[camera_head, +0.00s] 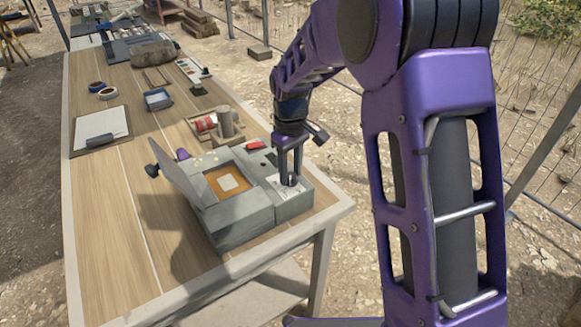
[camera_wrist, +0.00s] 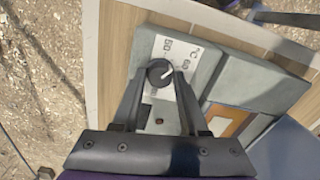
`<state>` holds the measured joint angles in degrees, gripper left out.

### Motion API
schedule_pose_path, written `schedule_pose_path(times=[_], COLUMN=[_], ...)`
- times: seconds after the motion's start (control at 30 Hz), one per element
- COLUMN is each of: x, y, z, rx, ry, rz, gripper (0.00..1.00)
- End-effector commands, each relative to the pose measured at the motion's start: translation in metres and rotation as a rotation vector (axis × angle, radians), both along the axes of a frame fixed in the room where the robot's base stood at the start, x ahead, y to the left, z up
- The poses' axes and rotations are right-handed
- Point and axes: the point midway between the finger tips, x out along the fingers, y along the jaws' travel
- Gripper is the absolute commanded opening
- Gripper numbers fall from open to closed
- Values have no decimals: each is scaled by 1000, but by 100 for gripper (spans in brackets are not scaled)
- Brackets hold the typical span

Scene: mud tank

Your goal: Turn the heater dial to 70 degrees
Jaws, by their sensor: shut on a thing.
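The heater (camera_head: 236,215) is a grey box near the table's front right corner, with its lid raised at the left and an orange-brown recess in its top. Its dial (camera_wrist: 159,73) is a round black knob with a pale pointer line, on a white scale plate (camera_wrist: 172,50) marked in °C. Numbers such as 50 and 60 show; the rest of the scale is partly hidden. My gripper (camera_wrist: 160,77) is shut on the dial, one finger on each side. In the head view my gripper (camera_head: 289,182) reaches down onto the heater's right part, and its fingers hide most of the dial.
A wooden tray (camera_head: 190,124) with a red roll and a cylinder stands behind the heater. A clipboard (camera_head: 97,148), tape rolls (camera_head: 107,93) and a blue tray (camera_head: 157,99) lie farther back. The raised lid (camera_head: 177,172) stands left of my gripper. The table's left front is clear.

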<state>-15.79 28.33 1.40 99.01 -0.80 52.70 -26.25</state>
Motion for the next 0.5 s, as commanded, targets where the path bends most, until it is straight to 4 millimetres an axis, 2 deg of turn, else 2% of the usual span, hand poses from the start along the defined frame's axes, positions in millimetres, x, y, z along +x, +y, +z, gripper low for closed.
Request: schedule_pose_path(times=[0.5], x=[0], y=[0], z=[2], rx=[0], ry=[-1], rz=[-490], gripper=[0])
